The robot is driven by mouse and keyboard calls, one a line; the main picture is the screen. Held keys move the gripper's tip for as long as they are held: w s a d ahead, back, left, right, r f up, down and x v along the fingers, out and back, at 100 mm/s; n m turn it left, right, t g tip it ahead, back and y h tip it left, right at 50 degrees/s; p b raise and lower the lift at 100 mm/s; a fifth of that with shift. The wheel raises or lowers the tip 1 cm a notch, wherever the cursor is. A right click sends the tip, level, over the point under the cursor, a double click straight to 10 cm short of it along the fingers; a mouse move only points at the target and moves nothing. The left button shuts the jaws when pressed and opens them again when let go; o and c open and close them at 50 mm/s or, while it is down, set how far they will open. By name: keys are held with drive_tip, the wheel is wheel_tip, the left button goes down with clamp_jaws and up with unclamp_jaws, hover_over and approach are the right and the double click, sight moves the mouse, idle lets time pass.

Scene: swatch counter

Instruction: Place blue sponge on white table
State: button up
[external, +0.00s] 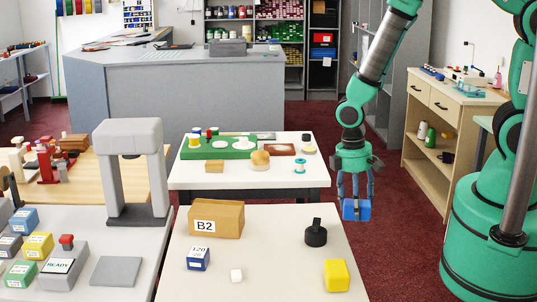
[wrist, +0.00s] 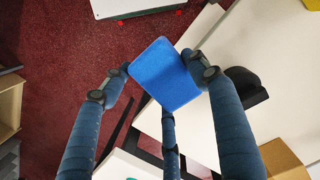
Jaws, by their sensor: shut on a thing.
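My gripper (external: 356,196) is shut on the blue sponge (external: 356,211), which hangs from its fingers in the external view. In the wrist view the blue sponge (wrist: 165,76) sits between the fingertips, its broad face toward the camera. In the external view the sponge is right of the back white table (external: 250,188) and beyond the far right corner of the front white table (external: 270,275). The wrist view shows red floor left of the sponge and the front white table (wrist: 290,70) right of it. The exact height above the floor is unclear.
A green tray (external: 218,154) and small items occupy the back table.

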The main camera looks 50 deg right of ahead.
drive_tip(key=shift+r, duration=0.1)
wheel_tip(320, 180, up, 10)
drive_tip(key=shift+r, duration=0.15)
drive_tip(key=w+d+r+m+y+p, duration=0.1)
drive_tip(key=w+d+m+p, duration=0.2)
drive_tip(key=w+d+m, duration=0.6)
drive_tip(key=w+d+r+m+y+p, duration=0.1)
drive_tip(key=w+d+r+m+p, duration=0.15)
drive_tip(key=w+m, duration=1.1)
drive_tip(key=w+d+f+m+p, duration=0.1)
drive_tip(key=w+d+f+m, duration=0.1)
drive_tip(key=w+d+m, duration=0.3)
drive_tip(key=w+d+f+m+t+p, duration=0.1)
drive_tip(key=w+d+f+m+p, duration=0.1)
drive_tip(key=w+d+m, duration=0.3)
drive_tip(key=w+d+f+m+t+p, duration=0.1)
drive_tip(key=w+d+f+m+p, duration=0.1)
drive_tip(key=w+d+m, duration=0.3)
drive_tip(key=shift+w+d+f+m+h, duration=0.1)
drive_tip(key=shift+w+d+f, duration=0.1)
drive_tip(key=shift+d, duration=0.5)
drive_tip(key=shift+w+d+f+m+h, duration=0.15)
drive_tip(key=shift+d+f, duration=0.1)
drive_tip(key=shift+d, duration=0.4)
drive_tip(key=shift+w+d+f+m+h, duration=0.1)
drive_tip(key=shift+d+f, duration=0.1)
drive_tip(key=shift+d, duration=0.5)
drive_tip(key=shift+f, duration=0.75)
